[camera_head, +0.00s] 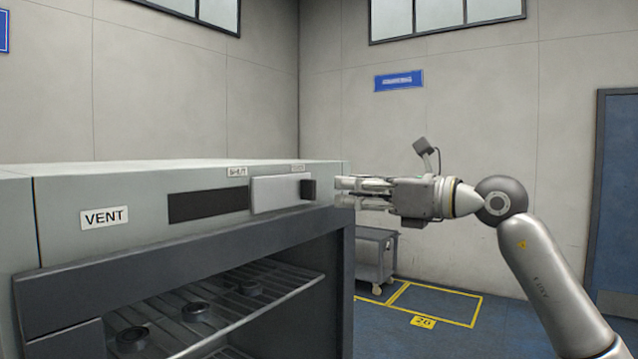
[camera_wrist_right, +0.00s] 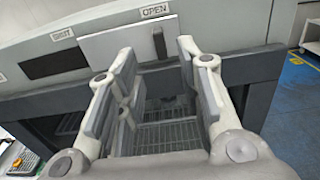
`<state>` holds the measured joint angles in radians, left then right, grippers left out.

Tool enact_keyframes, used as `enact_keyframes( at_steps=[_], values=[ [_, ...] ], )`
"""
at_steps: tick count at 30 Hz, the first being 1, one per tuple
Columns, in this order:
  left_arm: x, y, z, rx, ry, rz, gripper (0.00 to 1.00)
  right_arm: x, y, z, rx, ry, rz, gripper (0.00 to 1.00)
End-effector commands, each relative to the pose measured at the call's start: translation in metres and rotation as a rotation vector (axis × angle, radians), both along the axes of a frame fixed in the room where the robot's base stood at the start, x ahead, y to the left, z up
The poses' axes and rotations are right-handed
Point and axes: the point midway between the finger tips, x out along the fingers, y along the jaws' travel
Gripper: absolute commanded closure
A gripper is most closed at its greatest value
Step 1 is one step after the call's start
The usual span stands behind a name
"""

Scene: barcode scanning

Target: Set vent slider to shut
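The vent slider is a light grey plate (camera_head: 280,193) with a dark upright handle (camera_head: 308,189) at its right end. It sits at the right of its track, under the OPEN label (camera_wrist_right: 155,10). The dark slot (camera_head: 208,205) is uncovered to its left, below the SHUT label (camera_head: 237,171). In the right wrist view the handle (camera_wrist_right: 159,43) stands ahead of my right gripper (camera_wrist_right: 155,65), whose fingers are spread apart with nothing between them. In the head view my right gripper (camera_head: 345,190) is just right of the handle. My left gripper is not in view.
The grey cabinet (camera_head: 100,190) carries a VENT label (camera_head: 104,217). Its open front below shows a wire rack (camera_head: 240,305) with several dark round pieces. A grey cart (camera_head: 376,255) stands on the blue floor behind my right arm.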

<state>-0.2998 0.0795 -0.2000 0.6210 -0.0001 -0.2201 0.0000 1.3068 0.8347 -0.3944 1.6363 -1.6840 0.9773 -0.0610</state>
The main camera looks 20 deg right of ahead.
Motion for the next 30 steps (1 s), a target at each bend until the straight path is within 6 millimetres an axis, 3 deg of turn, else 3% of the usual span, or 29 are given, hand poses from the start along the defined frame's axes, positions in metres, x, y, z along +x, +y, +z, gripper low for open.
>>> enact_keyframes(
  at_steps=[6,12,24,30],
  values=[
    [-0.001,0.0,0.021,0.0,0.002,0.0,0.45,0.034,0.028,0.004,0.004,0.002,0.004,0.66],
    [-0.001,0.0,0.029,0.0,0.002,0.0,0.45,0.054,0.043,0.002,0.002,0.0,0.002,0.66],
    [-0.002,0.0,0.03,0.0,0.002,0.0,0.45,0.06,0.047,0.0,0.002,0.0,0.001,0.66],
    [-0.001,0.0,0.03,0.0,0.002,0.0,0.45,0.06,0.047,0.0,0.003,0.0,0.001,0.92]
  ],
)
